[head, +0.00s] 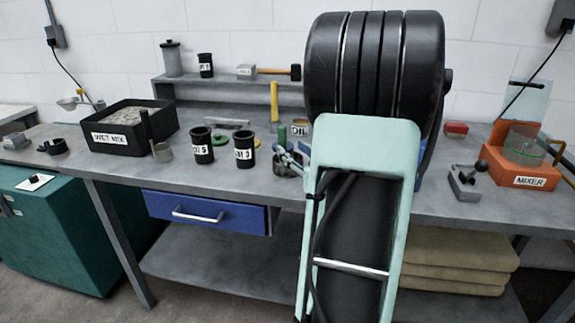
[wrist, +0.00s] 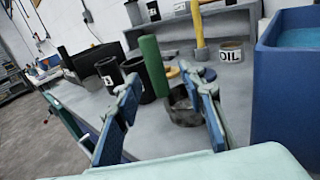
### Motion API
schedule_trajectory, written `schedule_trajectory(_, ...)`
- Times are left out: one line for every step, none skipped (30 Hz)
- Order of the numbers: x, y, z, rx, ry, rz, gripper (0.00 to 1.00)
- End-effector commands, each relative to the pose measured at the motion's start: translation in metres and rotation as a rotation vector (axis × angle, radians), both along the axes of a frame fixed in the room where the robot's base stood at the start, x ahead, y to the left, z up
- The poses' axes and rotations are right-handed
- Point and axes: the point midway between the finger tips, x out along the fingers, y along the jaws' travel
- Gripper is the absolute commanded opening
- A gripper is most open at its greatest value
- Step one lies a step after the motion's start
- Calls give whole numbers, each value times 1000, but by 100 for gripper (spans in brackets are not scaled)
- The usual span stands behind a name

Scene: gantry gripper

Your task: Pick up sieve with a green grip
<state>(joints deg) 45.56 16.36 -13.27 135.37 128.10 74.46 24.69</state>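The sieve's green grip (wrist: 152,66) stands upright, leaning slightly, in the wrist view. It rises beside a dark grey round cup (wrist: 183,108), which looks like the sieve's bowl; I cannot tell how they join. In the head view the green grip (head: 282,134) shows just left of my arm, which hides part of that area. My gripper (wrist: 166,80) is open, its two blue-grey fingers spread, with the grip and cup seen between them. Nothing is held. I cannot tell whether a finger touches the cup. The gripper also shows in the head view (head: 290,158).
Two black labelled cups (head: 202,146) (head: 243,151) stand left of the grip. A yellow handle (head: 274,100) and an OIL tin (wrist: 231,51) are behind. A blue bin (wrist: 288,95) stands close on the right. The WET MIX box (head: 115,140) is farther left, the orange mixer (head: 520,180) far right.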

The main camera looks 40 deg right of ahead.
Motion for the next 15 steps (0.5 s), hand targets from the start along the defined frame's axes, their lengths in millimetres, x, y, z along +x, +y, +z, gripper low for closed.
schedule_trajectory(3,0,0,0,0,0,37)
schedule_trajectory(5,0,0,0,0,0,37)
schedule_trajectory(8,0,-1,0,0,1,37)
schedule_trajectory(12,0,-2,0,1,2,37)
schedule_trajectory(16,1,-2,0,1,3,37)
schedule_trajectory(22,1,-3,0,0,3,37)
schedule_trajectory(27,1,-4,0,1,4,37)
schedule_trajectory(32,2,-5,0,2,4,37)
schedule_trajectory(38,2,-5,1,1,3,37)
schedule_trajectory(42,0,-4,-1,0,2,37)
schedule_trajectory(46,0,-5,-1,1,2,37)
schedule_trajectory(50,-1,-5,-1,1,2,37)
schedule_trajectory(52,-2,-5,-1,1,1,37)
schedule_trajectory(54,-2,-5,0,1,0,37)
schedule_trajectory(56,-2,-5,0,1,0,37)
